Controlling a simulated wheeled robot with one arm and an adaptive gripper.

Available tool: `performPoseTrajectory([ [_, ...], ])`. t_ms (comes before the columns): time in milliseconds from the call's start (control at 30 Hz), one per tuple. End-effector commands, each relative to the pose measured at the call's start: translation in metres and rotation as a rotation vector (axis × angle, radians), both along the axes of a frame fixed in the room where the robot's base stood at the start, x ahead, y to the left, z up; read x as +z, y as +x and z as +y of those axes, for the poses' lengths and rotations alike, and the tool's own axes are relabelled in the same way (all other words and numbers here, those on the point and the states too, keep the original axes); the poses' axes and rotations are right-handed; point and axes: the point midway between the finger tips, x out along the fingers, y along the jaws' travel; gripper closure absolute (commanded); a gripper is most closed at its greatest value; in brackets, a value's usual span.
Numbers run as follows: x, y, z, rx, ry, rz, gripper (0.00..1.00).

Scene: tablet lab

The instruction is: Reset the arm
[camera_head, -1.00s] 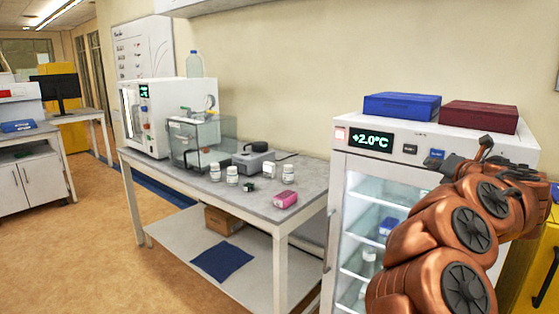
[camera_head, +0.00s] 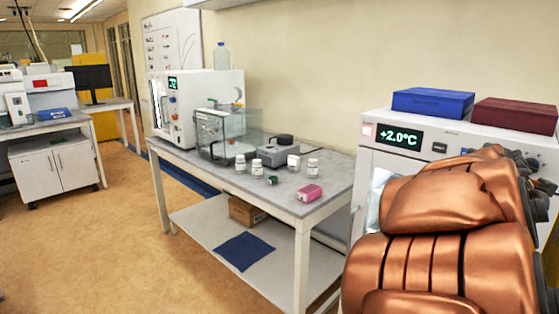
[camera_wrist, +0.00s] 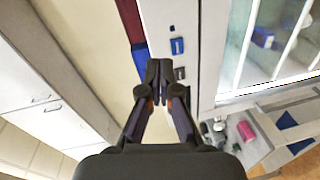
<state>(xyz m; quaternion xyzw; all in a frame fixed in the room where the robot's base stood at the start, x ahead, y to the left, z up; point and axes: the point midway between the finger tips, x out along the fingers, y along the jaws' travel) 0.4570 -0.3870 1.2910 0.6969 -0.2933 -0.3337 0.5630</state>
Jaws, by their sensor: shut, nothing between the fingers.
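My copper-coloured arm (camera_head: 430,220) is folded up at the right of the head view, in front of the fridge (camera_head: 375,158) with its +2.0°C display. It hides most of the fridge door. My gripper (camera_wrist: 160,68) shows in the wrist view. Its dark fingers are together at the tips with nothing between them. Behind the fingertips lie the fridge top's edge and a blue box. In the head view the gripper cannot be made out.
A blue box (camera_head: 432,102) and a dark red box (camera_head: 514,115) lie on the fridge. The bench (camera_head: 300,205) to its left carries several white bottles, a pink item (camera_head: 309,193), a glass tank (camera_head: 228,133) and a white machine (camera_head: 205,95). The floor (camera_head: 120,240) at left is clear.

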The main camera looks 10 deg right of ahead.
Motion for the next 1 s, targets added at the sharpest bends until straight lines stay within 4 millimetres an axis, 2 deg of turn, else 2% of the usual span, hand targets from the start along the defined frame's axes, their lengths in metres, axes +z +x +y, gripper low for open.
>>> performPoseTrajectory([
  [267, -0.099, -0.036, 0.074, -0.137, 0.474, -0.036, 1.0],
  [400, -0.157, -0.061, 0.128, -0.208, 0.711, 0.016, 1.0],
  [600, -0.227, -0.108, 0.219, -0.306, 0.996, 0.169, 1.0],
  [800, -0.273, -0.174, 0.308, -0.405, 1.198, 0.395, 1.0],
  [900, -0.287, -0.21, 0.343, -0.454, 1.256, 0.514, 1.0],
  [1000, -0.293, -0.239, 0.367, -0.491, 1.288, 0.61, 1.0],
])
